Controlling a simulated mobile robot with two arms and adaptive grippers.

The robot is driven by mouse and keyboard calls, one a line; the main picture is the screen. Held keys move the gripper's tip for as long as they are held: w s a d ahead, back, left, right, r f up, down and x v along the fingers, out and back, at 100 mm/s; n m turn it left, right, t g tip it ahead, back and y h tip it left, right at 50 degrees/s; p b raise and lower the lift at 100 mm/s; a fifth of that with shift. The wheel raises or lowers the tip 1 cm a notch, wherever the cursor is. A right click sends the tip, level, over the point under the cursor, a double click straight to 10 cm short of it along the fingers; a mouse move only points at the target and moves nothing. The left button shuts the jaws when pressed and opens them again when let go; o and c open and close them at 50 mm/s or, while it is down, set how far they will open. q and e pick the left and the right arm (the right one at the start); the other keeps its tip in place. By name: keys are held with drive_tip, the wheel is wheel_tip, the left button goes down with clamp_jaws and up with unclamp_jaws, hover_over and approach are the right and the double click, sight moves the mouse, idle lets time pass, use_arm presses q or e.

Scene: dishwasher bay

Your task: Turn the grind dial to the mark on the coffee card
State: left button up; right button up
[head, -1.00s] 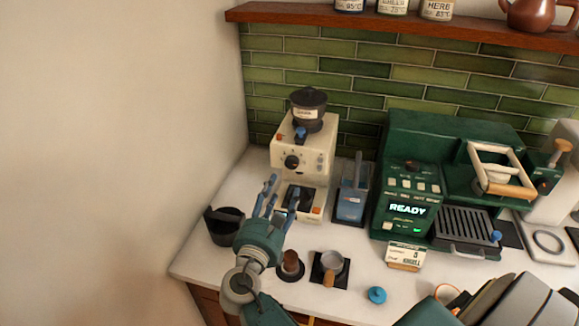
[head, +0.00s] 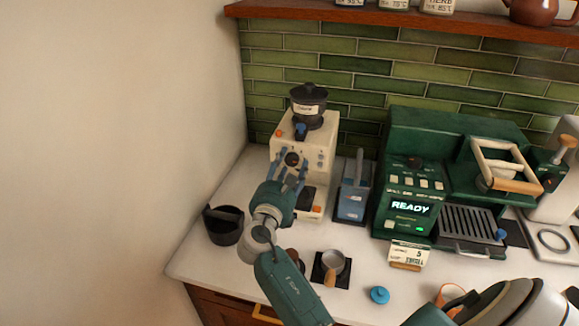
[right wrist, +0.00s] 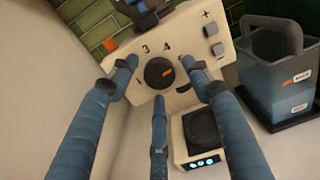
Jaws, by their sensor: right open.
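The cream grinder (head: 317,152) stands at the back left with a dark hopper on top. Its black grind dial (head: 291,159) is partly covered by my fingers in the head view. The coffee card (head: 408,254) leans before the green machine and seems to read 5. My left gripper is not seen.
A blue-grey container (head: 352,190) stands close right of the grinder. A black bin (head: 224,226) is at the left. A portafilter (head: 333,262) and a blue knob-like piece (head: 379,295) lie in front. The green machine (head: 410,150) reads READY. The wall bounds the left.

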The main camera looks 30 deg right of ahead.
drive_tip(key=c, duration=1.1)
drive_tip(key=shift+f+m+b, duration=0.1)
drive_tip(key=shift+m+b, duration=0.2)
drive_tip(key=shift+m, duration=0.4)
drive_tip(key=shift+c, duration=0.3)
drive_tip(key=o, duration=1.2)
drive_tip(key=shift+c, duration=0.2)
drive_tip(key=shift+s+a, duration=0.1)
drive_tip(key=v, duration=0.7)
